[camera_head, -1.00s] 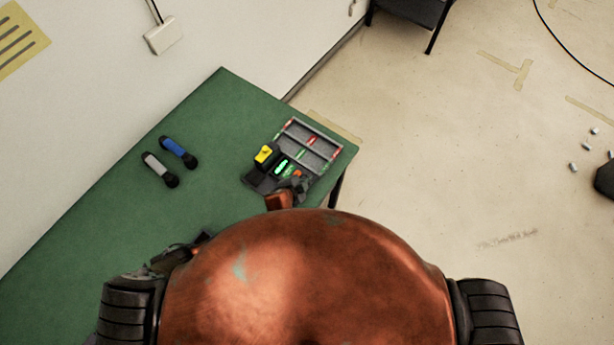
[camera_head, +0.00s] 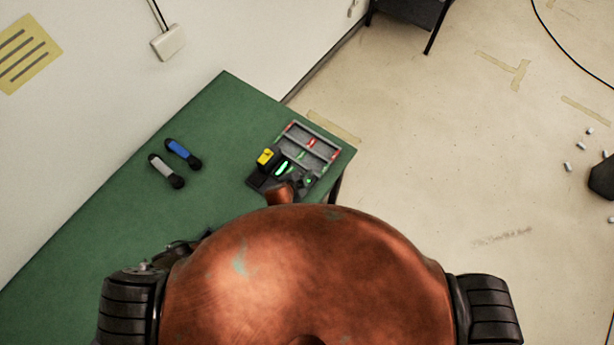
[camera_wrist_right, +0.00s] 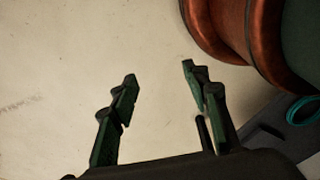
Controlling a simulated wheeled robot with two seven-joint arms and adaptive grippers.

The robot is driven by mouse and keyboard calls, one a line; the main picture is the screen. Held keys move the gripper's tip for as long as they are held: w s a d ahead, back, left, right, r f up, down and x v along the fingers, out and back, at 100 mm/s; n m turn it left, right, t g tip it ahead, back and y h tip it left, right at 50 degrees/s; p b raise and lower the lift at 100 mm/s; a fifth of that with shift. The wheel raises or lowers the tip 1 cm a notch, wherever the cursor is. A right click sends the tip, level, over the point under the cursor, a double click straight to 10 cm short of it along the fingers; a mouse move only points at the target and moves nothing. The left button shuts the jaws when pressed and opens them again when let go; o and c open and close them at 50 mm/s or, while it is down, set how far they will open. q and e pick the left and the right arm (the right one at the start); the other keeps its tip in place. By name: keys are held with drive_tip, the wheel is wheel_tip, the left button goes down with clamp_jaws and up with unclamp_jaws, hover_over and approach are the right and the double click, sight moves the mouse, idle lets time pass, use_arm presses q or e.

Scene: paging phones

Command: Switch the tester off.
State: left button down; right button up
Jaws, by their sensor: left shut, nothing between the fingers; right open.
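The tester (camera_head: 283,170) is on the green table near its right edge. It has a lit green display and dark housing. A yellow phone (camera_head: 266,157) stands at its left side. A small green light shows near its front right corner. My left gripper (camera_head: 300,187) is shut and empty at the tester's front edge, largely hidden by my copper body; I cannot tell whether it touches the tester. The tester's switch is not clear. My right gripper (camera_wrist_right: 159,72) is open and empty above bare floor in the right wrist view.
A grey sectioned tray (camera_head: 320,143) with red and green marks adjoins the tester at the back. A blue phone (camera_head: 179,149) and a grey phone (camera_head: 162,166) lie on the green table (camera_head: 225,105) to the left. The table between them is clear.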

drive_tip(key=shift+a, duration=0.15)
drive_tip(key=shift+c, duration=0.4)
clamp_jaws()
idle(1.2)
